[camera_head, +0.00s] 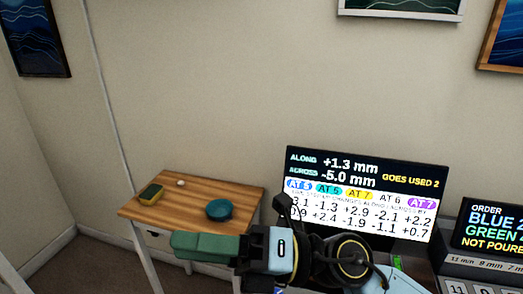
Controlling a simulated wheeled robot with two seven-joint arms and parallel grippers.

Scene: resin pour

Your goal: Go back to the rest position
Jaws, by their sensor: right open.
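My right gripper (190,245) is at the lower middle of the head view, in front of the near side of a small wooden table. Its green fingers point left, and its pale body with a small lit strip is behind them. It is open, and I see nothing held in it. The fingers overlap in this view, so the gap between them is hidden. My dark, round arm joints come in from the bottom right. My left gripper is not in the view.
The wooden table (185,203) bears a teal round thing (219,209), a yellow-and-dark block (150,193) and a small white thing (180,183). A large screen (365,180) stands behind my right arm. An order screen (492,228) is at the right edge.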

